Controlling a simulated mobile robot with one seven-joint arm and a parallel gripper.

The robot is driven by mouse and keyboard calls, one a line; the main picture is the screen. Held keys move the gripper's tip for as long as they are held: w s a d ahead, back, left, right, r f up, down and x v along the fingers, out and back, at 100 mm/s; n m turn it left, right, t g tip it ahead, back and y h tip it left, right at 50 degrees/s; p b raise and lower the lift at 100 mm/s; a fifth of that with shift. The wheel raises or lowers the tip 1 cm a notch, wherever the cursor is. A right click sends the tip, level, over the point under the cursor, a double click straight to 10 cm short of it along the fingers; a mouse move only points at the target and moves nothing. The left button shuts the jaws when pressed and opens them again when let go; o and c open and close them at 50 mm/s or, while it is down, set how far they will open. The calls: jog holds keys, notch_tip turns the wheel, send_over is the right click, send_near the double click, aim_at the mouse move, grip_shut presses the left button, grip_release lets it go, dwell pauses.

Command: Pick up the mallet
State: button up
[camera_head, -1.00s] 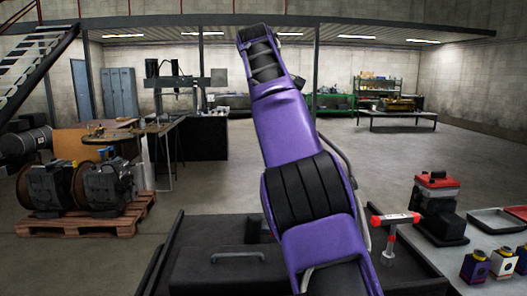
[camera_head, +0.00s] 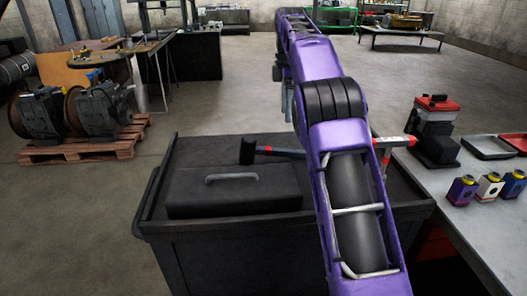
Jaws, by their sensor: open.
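A mallet with a black head (camera_head: 247,151) lies on the black cart top behind the grey-handled black case. Its handle (camera_head: 284,153), with a red band near the head, runs right and passes behind my purple arm. What seems to be my gripper (camera_head: 287,105) shows only partly, at the left edge of my arm. It points down above the mallet handle, apart from it, and is open and empty. Its fingertips are small and partly hidden. A second tool with a white, red-ended head (camera_head: 394,141) is at the cart's right side, partly behind my arm.
The black case (camera_head: 235,190) takes up the front left of the cart (camera_head: 160,190). To the right, a grey table (camera_head: 475,225) holds a red-and-black machine (camera_head: 435,130), trays (camera_head: 487,147) and several small coloured containers (camera_head: 462,190). Open floor lies behind the cart.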

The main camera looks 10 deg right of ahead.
aim_at(284, 150)
notch_tip(284, 150, down, 14)
jog(key=shift+f+b, duration=0.2)
jog(key=shift+b, duration=0.15)
grip_shut()
dwell(0.5)
jog(key=shift+r, duration=0.1)
dwell(1.0)
